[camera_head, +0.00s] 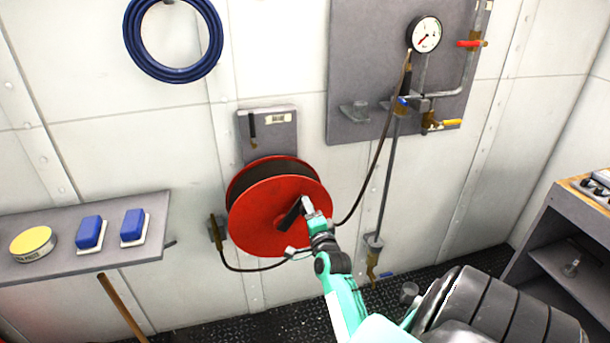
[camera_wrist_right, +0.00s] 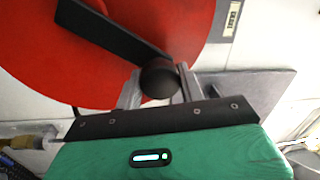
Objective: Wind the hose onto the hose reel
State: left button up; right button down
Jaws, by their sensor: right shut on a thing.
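The red hose reel (camera_head: 265,215) is mounted on the wall in the middle of the head view. Its red disc also fills the upper part of the right wrist view (camera_wrist_right: 95,65). A dark crank arm (camera_wrist_right: 105,30) runs across the disc to a round dark knob (camera_wrist_right: 159,79). My right gripper (camera_head: 307,204) is at the crank on the reel's front and is shut on the knob; its fingers show on both sides of the knob in the wrist view. The thin dark hose (camera_head: 245,269) hangs below the reel, with a brass-coloured end (camera_head: 216,233) at the left. My left gripper is not in view.
A grey panel (camera_head: 345,120) with a gauge (camera_head: 425,35), pipes and valves is at upper right. A blue coil (camera_head: 135,50) hangs at upper left. A grey shelf (camera_head: 70,262) holds a yellow tin and blue brushes. A wooden-topped bench (camera_head: 583,205) stands at right.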

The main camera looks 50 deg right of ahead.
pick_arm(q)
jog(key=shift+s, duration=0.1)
pick_arm(e)
jog(key=shift+s+d, duration=0.1)
jog(key=c, duration=0.9)
grip_release()
jog(key=shift+f, duration=0.1)
jog(key=shift+o, duration=0.2)
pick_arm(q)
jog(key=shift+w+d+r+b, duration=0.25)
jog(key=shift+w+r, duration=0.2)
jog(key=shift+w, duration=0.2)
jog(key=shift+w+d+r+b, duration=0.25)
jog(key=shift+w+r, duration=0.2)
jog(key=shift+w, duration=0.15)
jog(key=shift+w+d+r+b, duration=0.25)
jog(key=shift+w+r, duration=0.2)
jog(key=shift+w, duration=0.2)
pick_arm(e)
jog(key=v, duration=1.3)
jog(key=shift+s+a, duration=0.25)
jog(key=shift+s, duration=0.1)
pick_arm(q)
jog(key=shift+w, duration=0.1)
pick_arm(e)
jog(key=shift+f, duration=0.2)
